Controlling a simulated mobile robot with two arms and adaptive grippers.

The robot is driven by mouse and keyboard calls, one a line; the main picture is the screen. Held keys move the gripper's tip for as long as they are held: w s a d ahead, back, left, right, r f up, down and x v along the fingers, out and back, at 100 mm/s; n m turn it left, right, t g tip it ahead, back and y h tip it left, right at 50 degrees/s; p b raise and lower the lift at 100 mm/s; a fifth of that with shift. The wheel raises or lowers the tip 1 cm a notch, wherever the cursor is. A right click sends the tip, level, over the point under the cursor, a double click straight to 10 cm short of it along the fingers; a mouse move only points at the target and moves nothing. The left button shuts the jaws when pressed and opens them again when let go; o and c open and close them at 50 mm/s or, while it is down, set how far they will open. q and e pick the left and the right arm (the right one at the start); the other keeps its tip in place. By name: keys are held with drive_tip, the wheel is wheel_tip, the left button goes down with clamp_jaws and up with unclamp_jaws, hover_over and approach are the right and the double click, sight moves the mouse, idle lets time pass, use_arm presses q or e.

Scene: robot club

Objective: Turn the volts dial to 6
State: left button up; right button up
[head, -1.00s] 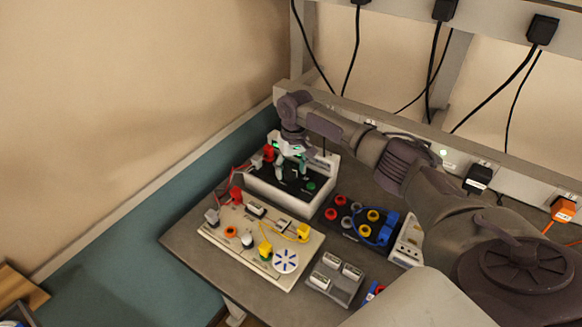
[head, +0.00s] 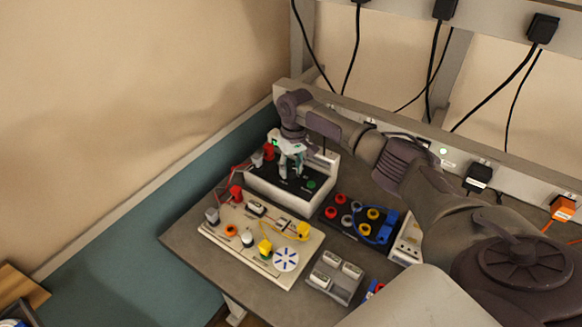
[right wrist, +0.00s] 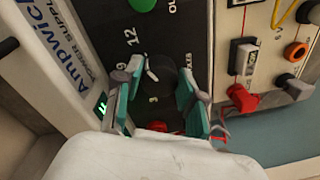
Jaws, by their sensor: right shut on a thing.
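The power supply (head: 262,190) is a white box with a black top panel at the back of the table. The green display (right wrist: 102,106) is partly hidden. My left gripper is not in view.
A cream circuit board (head: 215,236) with coloured plugs and wires lies in front of the supply. A black socket block (head: 345,222) and a grey block (head: 331,279) are to the right. Black adapters (head: 478,177) line the back rail.

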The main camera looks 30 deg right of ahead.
sight(290, 166)
drive_tip(key=n, duration=0.4)
drive_tip(key=shift+r+p, duration=0.1)
drive_tip(key=shift+p, duration=0.2)
drive_tip(key=n, duration=0.4)
drive_tip(key=shift+w+d+n, duration=0.1)
drive_tip(key=shift+w+n, duration=0.05)
drive_tip(key=shift+n, duration=0.15)
drive_tip(key=n, duration=0.4)
drive_tip(key=shift+n, duration=0.3)
drive_tip(key=shift+w+n+g, duration=0.1)
drive_tip(key=shift+n+g, duration=0.2)
drive_tip(key=shift+n, duration=1.5)
drive_tip(key=o, duration=1.1)
drive_tip(key=shift+o, duration=0.2)
drive_tip(key=shift+b, duration=0.3)
wheel_tip(290, 166, up, 12)
drive_tip(key=shift+w, duration=0.35)
